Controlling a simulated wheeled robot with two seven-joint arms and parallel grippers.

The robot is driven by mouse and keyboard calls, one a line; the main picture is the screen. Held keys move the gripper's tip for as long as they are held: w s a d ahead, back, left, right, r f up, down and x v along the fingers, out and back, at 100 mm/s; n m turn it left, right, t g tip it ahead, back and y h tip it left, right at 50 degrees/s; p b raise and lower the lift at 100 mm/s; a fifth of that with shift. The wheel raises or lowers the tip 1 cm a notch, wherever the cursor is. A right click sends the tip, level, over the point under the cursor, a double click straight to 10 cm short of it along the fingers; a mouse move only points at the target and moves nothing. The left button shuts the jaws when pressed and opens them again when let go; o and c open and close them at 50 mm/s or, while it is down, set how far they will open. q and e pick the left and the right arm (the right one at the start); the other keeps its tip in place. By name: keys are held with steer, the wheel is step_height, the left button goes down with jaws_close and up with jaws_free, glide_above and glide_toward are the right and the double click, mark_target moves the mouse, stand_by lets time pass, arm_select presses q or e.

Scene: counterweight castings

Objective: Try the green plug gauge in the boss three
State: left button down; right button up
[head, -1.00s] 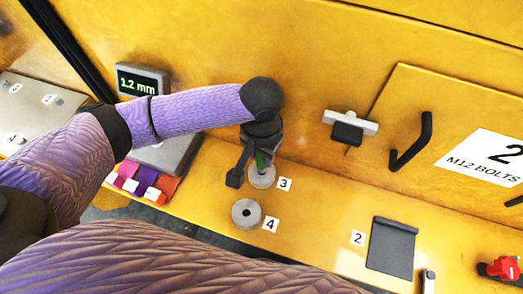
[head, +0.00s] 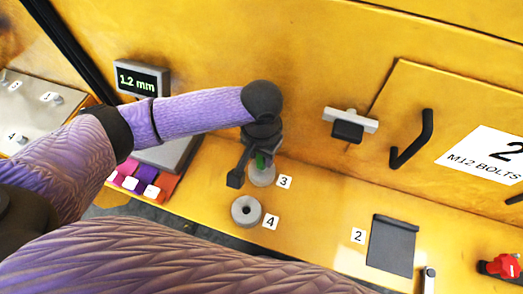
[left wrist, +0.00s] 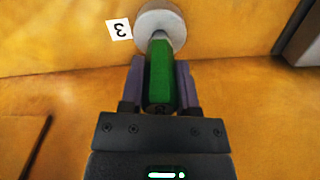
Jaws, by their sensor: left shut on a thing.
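The green plug gauge (left wrist: 160,75) is between the fingers of my left gripper (left wrist: 160,85), which is shut on it. In the head view my left gripper (head: 255,165) is over boss three, and a bit of the green gauge (head: 261,161) shows. Boss three (head: 262,176) is a grey round casting beside the label 3; it also shows in the left wrist view (left wrist: 172,20). The far end of the gauge meets the boss's face in the picture. I cannot tell how far it is in the bore. My right gripper is not in view.
Boss four (head: 246,211), with an open bore, stands just in front. A dark plate (head: 392,246) lies at the right.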

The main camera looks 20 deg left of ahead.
arm_select(q)
steer(key=shift+f, duration=0.85)
stand_by(0.6)
stand_by(0.6)
steer(key=shift+c, duration=1.2)
jaws_free()
step_height(320, 180, up, 11)
steer(key=p, duration=0.4)
steer(key=shift+f, duration=0.2)
step_height(320, 180, up, 11)
steer(key=p, duration=1.5)
steer(key=shift+r+p, duration=0.15)
steer(key=shift+p, duration=0.15)
